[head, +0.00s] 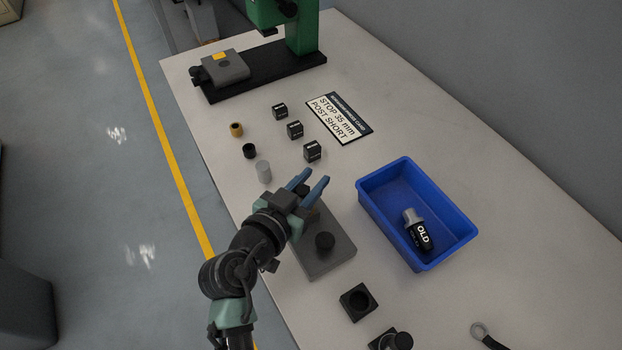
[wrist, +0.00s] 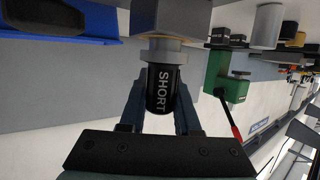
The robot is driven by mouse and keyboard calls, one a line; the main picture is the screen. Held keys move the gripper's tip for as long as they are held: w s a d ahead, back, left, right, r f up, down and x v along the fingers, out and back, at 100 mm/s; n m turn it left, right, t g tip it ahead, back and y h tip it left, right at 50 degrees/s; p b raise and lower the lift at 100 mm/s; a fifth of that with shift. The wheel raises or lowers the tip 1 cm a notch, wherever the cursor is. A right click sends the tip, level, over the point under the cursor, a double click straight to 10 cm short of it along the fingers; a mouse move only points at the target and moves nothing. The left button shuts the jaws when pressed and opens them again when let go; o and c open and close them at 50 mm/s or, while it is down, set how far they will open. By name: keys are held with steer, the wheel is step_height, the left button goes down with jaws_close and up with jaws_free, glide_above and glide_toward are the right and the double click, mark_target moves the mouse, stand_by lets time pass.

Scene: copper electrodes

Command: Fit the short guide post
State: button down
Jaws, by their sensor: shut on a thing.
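My gripper (head: 312,184) has blue fingers and is above the far end of a grey plate (head: 335,256) at the table's near edge. In the wrist view my gripper (wrist: 161,95) is shut on the short guide post (wrist: 161,92), a black cylinder marked SHORT with a light grey collar at its far end. The post is not clearly visible in the head view. A post marked OLD (head: 418,230) lies in the blue bin (head: 372,203).
A sign (head: 339,118) reads "STOP 35 mm POST SHORT". Black blocks (head: 295,130), a brass piece (head: 236,129), a black piece (head: 249,151) and a grey cylinder (head: 263,172) stand beyond my gripper. A holed black block (head: 358,302) is nearer. A green press (head: 301,30) stands far back.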

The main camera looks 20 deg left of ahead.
steer(key=shift+f+b, duration=0.3)
steer(key=c, duration=0.6)
jaws_free()
steer(key=shift+o, duration=0.3)
steer(key=shift+f, duration=0.1)
steer(key=shift+s, duration=0.1)
steer(key=b+v, duration=0.1)
steer(key=v, duration=1.2)
steer(key=shift+b, duration=0.35)
